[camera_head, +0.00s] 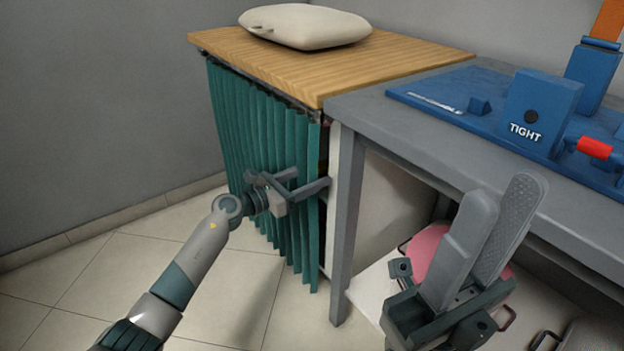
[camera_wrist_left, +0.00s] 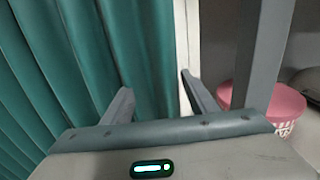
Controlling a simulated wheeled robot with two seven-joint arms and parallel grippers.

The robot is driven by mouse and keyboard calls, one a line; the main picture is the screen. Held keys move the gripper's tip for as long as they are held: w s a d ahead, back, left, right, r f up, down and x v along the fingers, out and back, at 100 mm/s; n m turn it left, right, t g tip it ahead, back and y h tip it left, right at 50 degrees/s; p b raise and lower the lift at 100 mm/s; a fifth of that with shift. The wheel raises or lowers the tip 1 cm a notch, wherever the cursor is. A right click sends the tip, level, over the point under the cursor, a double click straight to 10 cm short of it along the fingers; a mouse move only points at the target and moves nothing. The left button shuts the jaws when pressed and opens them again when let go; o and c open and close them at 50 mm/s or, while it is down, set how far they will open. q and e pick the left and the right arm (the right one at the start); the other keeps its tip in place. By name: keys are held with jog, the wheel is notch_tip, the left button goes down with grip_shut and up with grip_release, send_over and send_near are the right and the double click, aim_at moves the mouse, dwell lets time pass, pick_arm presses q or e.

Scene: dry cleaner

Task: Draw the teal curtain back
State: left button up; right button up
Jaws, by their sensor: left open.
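The teal curtain (camera_head: 255,130) hangs in folds below the wooden top, drawn across the front of the cabinet. Its right edge is beside a dark gap and the white side panel. My left gripper (camera_head: 311,179) is open at that right edge, about halfway down. In the left wrist view, the curtain's edge folds (camera_wrist_left: 150,50) lie ahead of and between the spread fingers (camera_wrist_left: 158,92); I cannot tell whether they touch. My right gripper (camera_head: 503,192) is in the foreground by the grey table, away from the curtain; its fingers overlap in view.
A pale cushion-like object (camera_head: 305,26) lies on the wooden top (camera_head: 350,70). The grey table (camera_head: 375,105) adjoins on the right, its leg close to my left gripper. It carries a blue device (camera_head: 540,110) marked TIGHT. A pink round container (camera_head: 430,246) stands below. Floor at left is clear.

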pick_arm(q)
jog(key=shift+w+d, duration=0.1)
jog(key=shift+d, duration=0.05)
grip_shut()
